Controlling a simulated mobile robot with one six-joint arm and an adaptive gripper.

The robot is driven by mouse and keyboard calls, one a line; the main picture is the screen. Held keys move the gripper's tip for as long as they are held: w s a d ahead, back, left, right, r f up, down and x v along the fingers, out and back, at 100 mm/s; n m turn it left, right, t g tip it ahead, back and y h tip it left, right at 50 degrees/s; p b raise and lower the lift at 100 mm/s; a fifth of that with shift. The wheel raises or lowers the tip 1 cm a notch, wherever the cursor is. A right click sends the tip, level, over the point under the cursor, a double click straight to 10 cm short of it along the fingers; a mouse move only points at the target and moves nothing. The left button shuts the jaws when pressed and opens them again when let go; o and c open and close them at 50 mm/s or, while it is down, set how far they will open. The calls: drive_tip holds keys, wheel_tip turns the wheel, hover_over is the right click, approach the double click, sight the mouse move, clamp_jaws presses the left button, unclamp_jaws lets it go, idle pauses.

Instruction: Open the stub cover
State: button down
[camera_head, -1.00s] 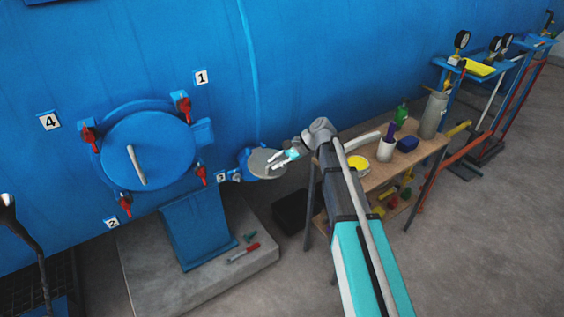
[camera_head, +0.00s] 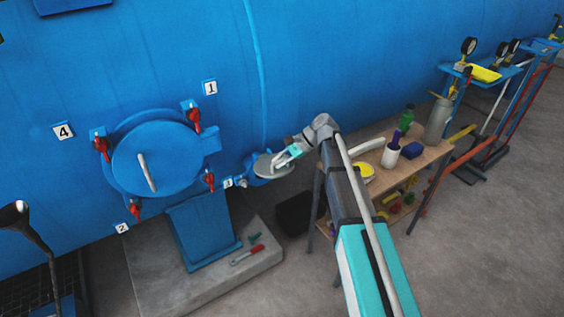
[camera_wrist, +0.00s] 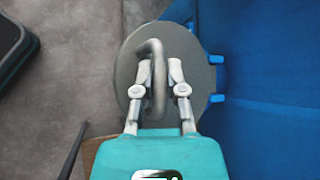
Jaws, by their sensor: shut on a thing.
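The stub cover (camera_wrist: 126,72) is a round grey disc on a blue stub at the vessel's side. In the wrist view it fills the middle, with a curved grey handle (camera_wrist: 157,62) across it. My gripper (camera_wrist: 162,75) has its two fingers on either side of the handle and is shut on it. In the head view the stub cover (camera_head: 263,166) lies right of the large round door, and my gripper (camera_head: 280,162) reaches it from the right. The fingers hide part of the cover there.
The large blue door (camera_head: 155,158) with red clamps is at the left. A wooden table (camera_head: 431,158) with bottles and a white cup stands under my arm. Open grey floor lies at right.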

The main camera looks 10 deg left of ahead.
idle(0.3)
drive_tip(key=c, duration=0.7)
unclamp_jaws()
